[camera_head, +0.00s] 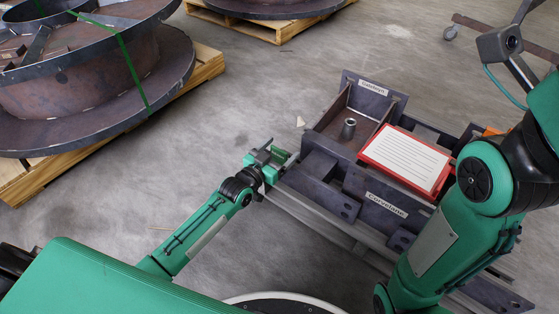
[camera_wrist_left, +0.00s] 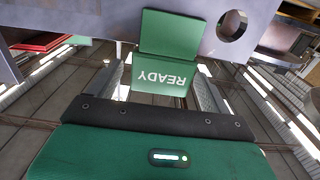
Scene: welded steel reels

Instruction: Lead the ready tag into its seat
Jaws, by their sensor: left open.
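The ready tag (camera_wrist_left: 165,78) is a green bent plate with the word READY upside down in the left wrist view. Its upper flap lies in front of a grey steel plate (camera_wrist_left: 100,17) with a round hole. In the head view a small green piece, likely the tag (camera_head: 281,154), shows at my left gripper (camera_head: 272,156), beside the left end of the steel fixture. The gripper's fingers (camera_wrist_left: 166,82) stand open on both sides of the tag, with gaps visible. I cannot make out the tag's seat. My right arm is at the right; its gripper is not visible.
The steel fixture (camera_head: 319,171) carries a bin labelled Caldwyn (camera_head: 374,88) holding a small cylinder (camera_head: 348,128), a red-framed paper sheet (camera_head: 405,160) and a Corvestone label (camera_head: 386,205). Steel reels (camera_head: 110,80) sit on pallets (camera_head: 205,62) at the upper left.

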